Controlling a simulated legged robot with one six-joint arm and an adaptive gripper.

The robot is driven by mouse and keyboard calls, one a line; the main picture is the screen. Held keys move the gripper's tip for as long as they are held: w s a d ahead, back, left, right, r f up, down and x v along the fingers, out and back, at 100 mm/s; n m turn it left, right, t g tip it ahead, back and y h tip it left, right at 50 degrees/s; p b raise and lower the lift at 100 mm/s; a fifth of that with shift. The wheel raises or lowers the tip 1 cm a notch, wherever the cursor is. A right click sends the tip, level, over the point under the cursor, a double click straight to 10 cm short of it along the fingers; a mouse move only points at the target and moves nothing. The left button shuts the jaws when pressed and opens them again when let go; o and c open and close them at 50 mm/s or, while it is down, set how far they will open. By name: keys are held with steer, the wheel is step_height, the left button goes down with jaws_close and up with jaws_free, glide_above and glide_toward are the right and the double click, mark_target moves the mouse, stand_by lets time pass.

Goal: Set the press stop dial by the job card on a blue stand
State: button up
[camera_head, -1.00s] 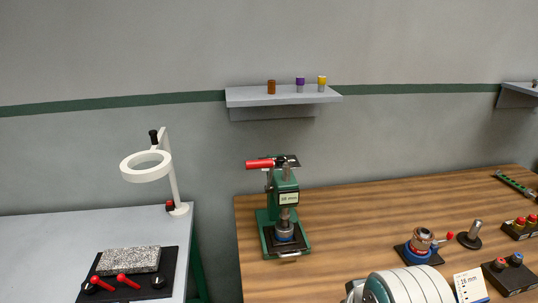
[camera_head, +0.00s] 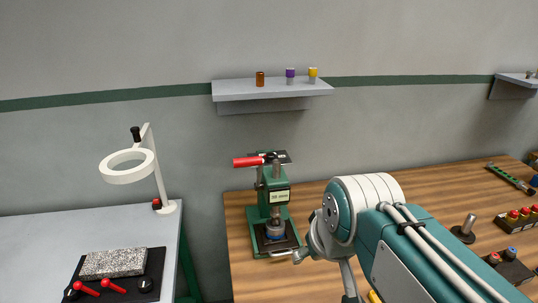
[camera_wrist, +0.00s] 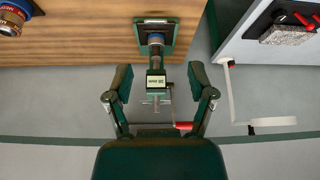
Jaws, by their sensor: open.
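A green press (camera_head: 274,205) with a red lever handle (camera_head: 255,161) stands at the left end of the wooden bench. Its front plate (camera_head: 279,196) carries a small reading in mm, too blurred to read surely. In the wrist view the press (camera_wrist: 156,60) is upside down, ahead of and between the fingers of my gripper (camera_wrist: 160,76). My gripper is open, with nothing held between its fingers. My arm covers the part of the bench where the job card and its blue stand were; neither shows in the head view now.
A wall shelf (camera_head: 270,88) holds several small capped cylinders. A grey table (camera_head: 40,235) at left bears a white ring lamp (camera_head: 128,166) and a black plate with a speckled block (camera_head: 113,263). Right on the wooden bench are a dark knob post (camera_head: 465,229) and button boxes (camera_head: 510,267).

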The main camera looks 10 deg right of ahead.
steer(key=w+r+n, duration=0.1)
steer(key=w+r, duration=0.5)
steer(key=w, duration=0.3)
steer(key=r+n+g+y, duration=0.1)
steer(key=n+g+y, duration=0.1)
steer(key=n, duration=0.3)
glide_above(271, 154)
steer(key=s+d, duration=0.2)
steer(key=s, duration=0.2)
steer(key=x, duration=1)
steer(key=shift+w+a, duration=0.1)
steer(key=shift+w, duration=0.3)
steer(key=shift+c, duration=0.4)
jaws_close()
